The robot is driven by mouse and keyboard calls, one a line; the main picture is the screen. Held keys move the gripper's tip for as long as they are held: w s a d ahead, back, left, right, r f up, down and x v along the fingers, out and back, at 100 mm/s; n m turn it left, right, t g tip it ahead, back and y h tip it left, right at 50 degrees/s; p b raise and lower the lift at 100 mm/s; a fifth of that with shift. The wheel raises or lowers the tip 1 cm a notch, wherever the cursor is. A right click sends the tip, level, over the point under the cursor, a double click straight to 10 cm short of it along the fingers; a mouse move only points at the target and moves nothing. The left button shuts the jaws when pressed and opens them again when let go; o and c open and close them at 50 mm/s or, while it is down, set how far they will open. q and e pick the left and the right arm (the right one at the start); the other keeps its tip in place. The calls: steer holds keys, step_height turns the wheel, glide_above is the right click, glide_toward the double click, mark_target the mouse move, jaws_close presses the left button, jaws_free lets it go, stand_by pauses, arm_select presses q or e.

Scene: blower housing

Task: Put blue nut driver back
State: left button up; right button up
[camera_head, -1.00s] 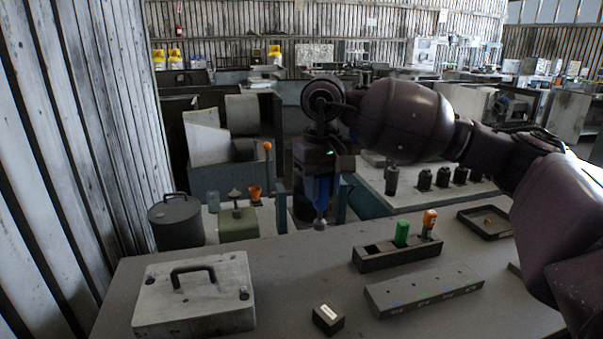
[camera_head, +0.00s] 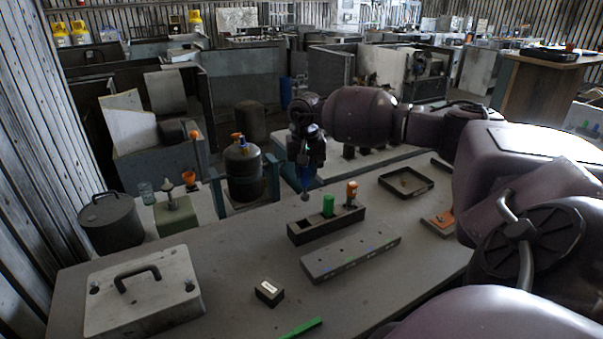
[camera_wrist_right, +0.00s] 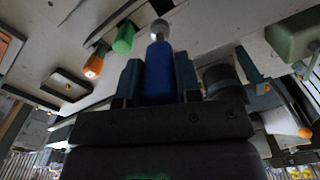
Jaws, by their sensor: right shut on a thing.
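The blue nut driver (camera_head: 306,180) is held by my right gripper (camera_head: 306,164), hanging upright above the rack. In the right wrist view the blue handle (camera_wrist_right: 159,72) sits between the two fingers of the right gripper (camera_wrist_right: 160,80), with a round grey end beyond it. The dark rack (camera_head: 305,233) on the table holds a green driver (camera_head: 328,205) and an orange driver (camera_head: 351,192). The rack's left slot looks empty. The blue driver is just above and behind that left end, apart from it. My left gripper is not in view.
A grey block with coloured marks (camera_head: 350,259) lies in front of the rack. A small dark box (camera_head: 269,292), a grey case with a handle (camera_head: 143,297) and a green strip (camera_head: 300,328) are on the table (camera_head: 225,270). A shallow tray (camera_head: 407,184) is right of the rack.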

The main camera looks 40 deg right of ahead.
mark_target(304, 194)
steer(key=shift+w+f, duration=0.1)
steer(key=shift+w, duration=0.1)
steer(key=shift+f+b, duration=0.55)
steer(key=shift+f, duration=0.55)
steer(key=shift+f+b, duration=0.75)
steer(key=shift+f, duration=1.2)
steer(key=shift+f+b, duration=0.75)
steer(key=shift+f, duration=0.2)
steer(key=shift+f+b, duration=0.2)
steer(key=shift+b, duration=0.1)
